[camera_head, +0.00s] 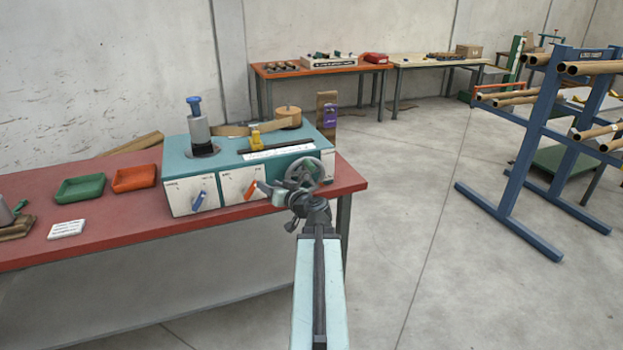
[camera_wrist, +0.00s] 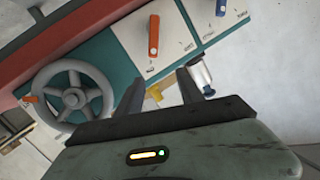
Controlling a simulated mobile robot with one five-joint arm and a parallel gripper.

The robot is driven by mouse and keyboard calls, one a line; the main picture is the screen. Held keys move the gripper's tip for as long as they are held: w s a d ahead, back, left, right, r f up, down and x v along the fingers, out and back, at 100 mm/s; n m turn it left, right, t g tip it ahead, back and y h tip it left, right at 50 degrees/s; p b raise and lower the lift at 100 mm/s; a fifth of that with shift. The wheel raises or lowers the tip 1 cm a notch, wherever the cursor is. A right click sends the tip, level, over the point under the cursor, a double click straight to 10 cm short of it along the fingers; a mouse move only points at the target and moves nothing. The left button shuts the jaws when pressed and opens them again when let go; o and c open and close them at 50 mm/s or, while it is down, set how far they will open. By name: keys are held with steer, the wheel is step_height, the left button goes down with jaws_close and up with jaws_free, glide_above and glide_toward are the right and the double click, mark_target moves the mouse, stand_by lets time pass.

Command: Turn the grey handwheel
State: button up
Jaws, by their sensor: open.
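The grey handwheel (camera_head: 303,174) is on the right end of the teal machine (camera_head: 215,163), on the red bench. In the wrist view, the spoked handwheel (camera_wrist: 73,97) is at the left, with its rim and hub in plain sight. My gripper (camera_wrist: 159,82) is open and empty, its two dark fingers apart. The wheel lies to the left of both fingers, outside the gap between them. In the head view my wrist partly overlaps the wheel's lower part, and the fingertips are hard to make out.
An orange knob (camera_head: 251,189) and a blue knob (camera_head: 198,200) are on the white front panels left of the wheel. Green (camera_head: 80,189) and orange (camera_head: 134,178) trays are on the red bench (camera_head: 110,234). A blue rack (camera_head: 560,150) with tubes stands right; floor between is clear.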

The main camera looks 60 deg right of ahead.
mark_target(313, 168)
steer(key=s+d+m+h, duration=0.1)
steer(key=s+d+h, duration=0.1)
steer(key=s+d, duration=0.1)
steer(key=s+d+r+m+h, duration=0.1)
steer(key=s+d, duration=0.3)
steer(key=s+d+m+g+h+b, duration=0.1)
steer(key=s+d+h, duration=0.1)
steer(key=s+d, duration=0.2)
steer(key=shift+s+r+m+h, duration=0.3)
steer(key=shift+s+r, duration=0.05)
steer(key=x, duration=0.8)
steer(key=shift+a, duration=0.1)
jaws_close()
